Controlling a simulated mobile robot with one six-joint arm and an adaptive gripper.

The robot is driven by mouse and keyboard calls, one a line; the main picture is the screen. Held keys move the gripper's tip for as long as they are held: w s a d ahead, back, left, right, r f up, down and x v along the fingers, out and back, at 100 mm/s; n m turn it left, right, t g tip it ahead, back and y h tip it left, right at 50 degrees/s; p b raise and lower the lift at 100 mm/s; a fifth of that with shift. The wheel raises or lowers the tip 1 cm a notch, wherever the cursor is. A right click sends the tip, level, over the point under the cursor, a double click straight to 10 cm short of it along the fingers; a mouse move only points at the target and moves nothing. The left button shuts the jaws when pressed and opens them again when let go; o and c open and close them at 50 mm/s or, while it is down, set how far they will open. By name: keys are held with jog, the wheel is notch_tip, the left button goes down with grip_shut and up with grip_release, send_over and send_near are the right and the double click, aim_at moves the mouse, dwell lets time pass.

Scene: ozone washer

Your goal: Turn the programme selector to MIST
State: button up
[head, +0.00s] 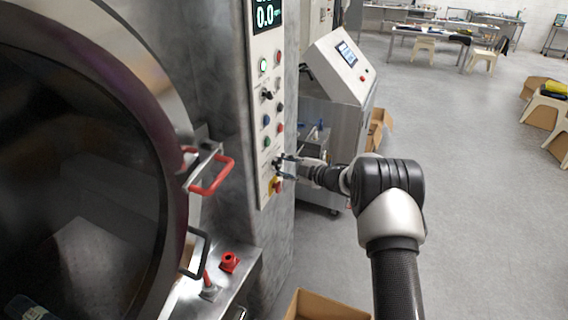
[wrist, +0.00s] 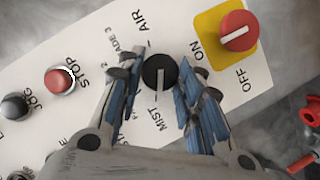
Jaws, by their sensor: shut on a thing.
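The programme selector is a round black knob (wrist: 160,71) on the white panel (wrist: 60,120) in the wrist view. Its white line points down in the picture, towards the word MIST; AIR is printed above it. My gripper (wrist: 158,80) has its blue-padded fingers on both sides of the knob, shut on it. The fingers cover part of the lettering around it. In the head view my gripper (head: 283,166) reaches the lower part of the panel from the right, and the knob is mostly hidden there.
Close to the knob is a red ON/OFF switch (wrist: 238,30) on a yellow plate. A red STOP button (wrist: 59,80) and a black JOG button (wrist: 15,107) lie to the left. In the head view a red door handle (head: 212,178) juts out left of my gripper.

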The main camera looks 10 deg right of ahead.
dwell(0.3)
jog(key=o, duration=1)
jog(key=shift+o, duration=0.2)
jog(key=v, duration=1.2)
